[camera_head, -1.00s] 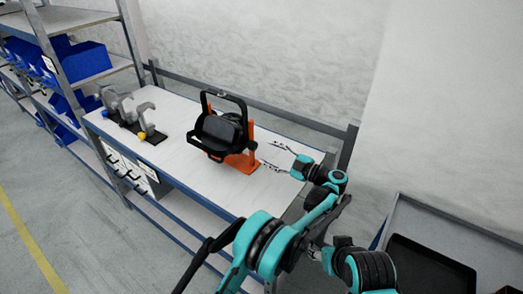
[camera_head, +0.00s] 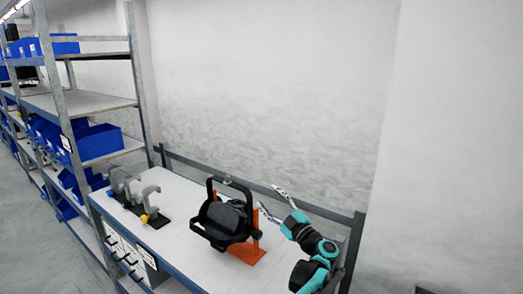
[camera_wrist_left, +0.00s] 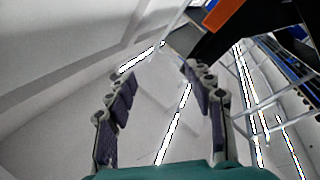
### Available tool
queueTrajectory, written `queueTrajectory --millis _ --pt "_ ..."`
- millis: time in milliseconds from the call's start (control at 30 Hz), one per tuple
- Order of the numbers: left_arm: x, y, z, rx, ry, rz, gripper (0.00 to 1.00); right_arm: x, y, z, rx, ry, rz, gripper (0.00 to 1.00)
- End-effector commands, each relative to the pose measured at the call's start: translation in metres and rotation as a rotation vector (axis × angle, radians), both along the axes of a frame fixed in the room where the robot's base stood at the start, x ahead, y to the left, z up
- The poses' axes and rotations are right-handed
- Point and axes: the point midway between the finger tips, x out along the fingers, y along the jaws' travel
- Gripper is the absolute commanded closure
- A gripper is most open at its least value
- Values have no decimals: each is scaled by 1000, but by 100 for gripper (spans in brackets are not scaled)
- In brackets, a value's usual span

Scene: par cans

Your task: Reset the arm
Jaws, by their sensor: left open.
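My left gripper (camera_head: 268,198) is in the head view, just right of the black par can (camera_head: 224,216), fingers spread and pointing up and left. Nothing is between its fingers. In the left wrist view the gripper (camera_wrist_left: 155,73) also shows open and empty, with pale walls and ceiling lights beyond it. The par can has a black bracket and sits on an orange stand (camera_head: 248,252) on the white table (camera_head: 190,240). An orange and black part of what looks like this stand (camera_wrist_left: 228,14) shows at the wrist view's top. My right gripper is out of view.
Grey clamps (camera_head: 150,204) on black bases stand at the table's left. Shelving (camera_head: 95,103) with blue bins (camera_head: 100,142) rises further left. A dark rail (camera_head: 300,203) runs along the table's back, before a pale wall.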

Motion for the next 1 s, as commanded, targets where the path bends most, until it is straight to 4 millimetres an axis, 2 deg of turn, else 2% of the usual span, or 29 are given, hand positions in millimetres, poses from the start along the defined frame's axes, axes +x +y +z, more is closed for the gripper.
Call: queueTrajectory --millis 33,100,200,300,433,567,667,900,1000 --pt "2 11 33 38 -26 -67 47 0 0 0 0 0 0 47" --pt "3 18 72 100 -49 -176 47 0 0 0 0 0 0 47" --pt "-5 24 113 189 -48 -330 47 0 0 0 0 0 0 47" --pt "-23 29 135 276 -7 -474 47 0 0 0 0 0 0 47" --pt "-60 38 135 381 108 -641 47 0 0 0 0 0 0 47" --pt "-110 56 104 461 287 -775 47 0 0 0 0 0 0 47" --pt "-157 76 62 502 463 -850 47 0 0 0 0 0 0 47" --pt "-284 145 -61 501 936 -902 47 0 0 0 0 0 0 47" --pt "-332 173 -104 474 1101 -882 47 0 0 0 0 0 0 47"
